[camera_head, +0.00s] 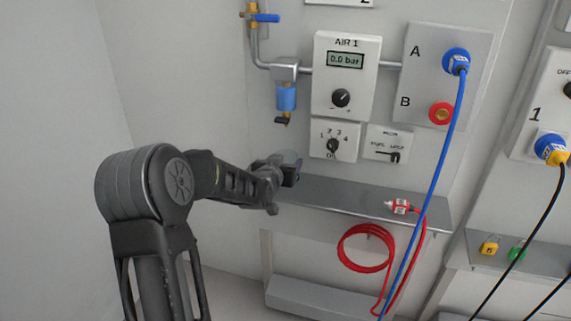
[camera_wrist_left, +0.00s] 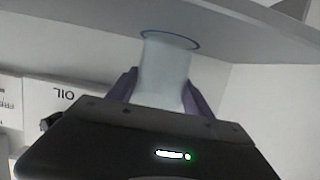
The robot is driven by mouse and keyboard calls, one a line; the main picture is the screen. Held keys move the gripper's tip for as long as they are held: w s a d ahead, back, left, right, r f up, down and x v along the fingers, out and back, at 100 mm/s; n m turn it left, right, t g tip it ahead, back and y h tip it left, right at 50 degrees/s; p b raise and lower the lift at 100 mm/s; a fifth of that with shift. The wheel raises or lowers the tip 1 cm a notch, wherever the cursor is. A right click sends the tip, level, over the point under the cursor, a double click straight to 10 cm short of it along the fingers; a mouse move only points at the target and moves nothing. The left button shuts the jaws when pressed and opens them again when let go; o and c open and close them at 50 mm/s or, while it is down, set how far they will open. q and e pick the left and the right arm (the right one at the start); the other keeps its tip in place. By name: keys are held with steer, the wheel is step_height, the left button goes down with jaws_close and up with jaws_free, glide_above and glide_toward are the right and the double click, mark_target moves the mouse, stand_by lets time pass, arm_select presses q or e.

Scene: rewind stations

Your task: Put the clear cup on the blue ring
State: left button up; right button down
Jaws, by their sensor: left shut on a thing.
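My left gripper (camera_head: 286,174) is over the left end of the grey metal shelf, below the air unit. It is shut on the clear cup (camera_head: 290,157), which shows faintly in the head view. In the left wrist view the cup (camera_wrist_left: 165,72) is between the two purplish fingers of the gripper (camera_wrist_left: 160,88). That view is upside down, with a grey surface at the top. The blue ring (camera_wrist_left: 170,34) shows as a thin line around the cup's far end, at that surface. I cannot tell whether the cup touches it. My right gripper is not in view.
A pipe with a blue-bodied valve (camera_head: 286,97) hangs above the cup. The shelf (camera_head: 345,195) is clear in its middle. A red-and-white connector (camera_head: 400,206) lies at its right. A blue hose (camera_head: 440,160) crosses in front, and a red coil (camera_head: 344,248) hangs below.

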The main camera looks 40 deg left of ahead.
arm_select(q)
steer(key=shift+w+f, duration=0.1)
steer(key=shift+f, duration=0.05)
steer(key=shift+f, duration=0.15)
steer(key=o, duration=1.5)
steer(key=shift+r, duration=0.2)
steer(key=v, duration=1.2)
